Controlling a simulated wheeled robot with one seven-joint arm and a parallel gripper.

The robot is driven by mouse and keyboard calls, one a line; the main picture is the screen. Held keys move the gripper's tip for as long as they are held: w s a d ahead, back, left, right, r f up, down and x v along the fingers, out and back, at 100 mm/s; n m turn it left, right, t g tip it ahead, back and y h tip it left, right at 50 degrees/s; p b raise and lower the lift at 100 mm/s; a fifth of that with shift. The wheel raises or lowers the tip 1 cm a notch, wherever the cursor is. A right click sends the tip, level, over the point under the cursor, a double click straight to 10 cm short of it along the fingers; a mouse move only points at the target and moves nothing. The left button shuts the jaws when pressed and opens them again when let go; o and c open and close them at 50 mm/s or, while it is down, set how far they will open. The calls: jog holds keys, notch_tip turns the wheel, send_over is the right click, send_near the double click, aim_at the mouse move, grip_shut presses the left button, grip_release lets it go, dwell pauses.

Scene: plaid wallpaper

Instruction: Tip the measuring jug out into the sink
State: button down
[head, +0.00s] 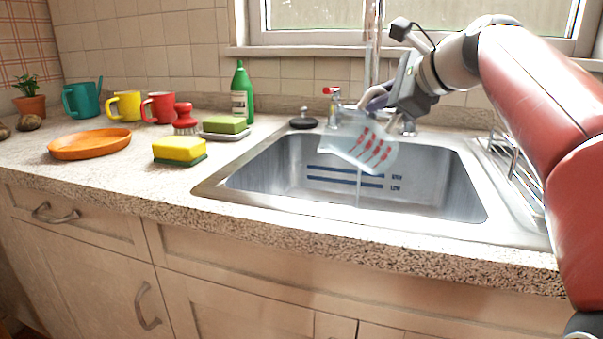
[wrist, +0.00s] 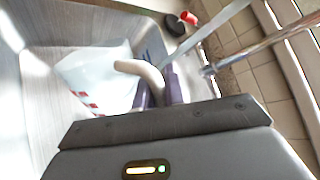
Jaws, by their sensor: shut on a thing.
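The measuring jug (head: 362,143) is clear with red markings and hangs tilted over the sink (head: 240,178), its mouth lower than its handle end. A thin stream falls from it into the basin. My gripper (head: 378,98) is shut on the jug's handle, above the back part of the sink. In the wrist view the jug (wrist: 95,75) lies beyond the jaws, and its pale curved handle (wrist: 140,70) sits between the purple fingers of my gripper (wrist: 160,88). How much is left inside the jug cannot be seen.
The tap (head: 372,50) rises just behind the jug. A wire rack (head: 515,165) stands right of the basin. On the left counter are a yellow sponge (head: 180,149), a green bottle (head: 242,92), an orange plate (head: 90,144) and several mugs.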

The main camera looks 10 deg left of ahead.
aim_at(392, 122)
jog(key=d+f, duration=0.1)
jog(key=w+f+m+y+b, duration=0.1)
jog(key=f, duration=0.1)
jog(key=d+f+m+y+b, duration=0.1)
jog(key=shift+w+d+f, duration=0.15)
jog(key=shift+d+f, duration=0.1)
jog(key=shift+d, duration=0.1)
jog(key=w+d+r+m+y+p, duration=0.3)
jog(key=d+r+m+y+p, duration=0.1)
jog(key=d+r+m+p, duration=0.1)
jog(key=shift+d+r+t+p, duration=0.3)
jog(key=shift+d+r+p, duration=0.15)
jog(key=shift+r, duration=0.1)
jog(key=shift+s, duration=0.1)
dwell(0.4)
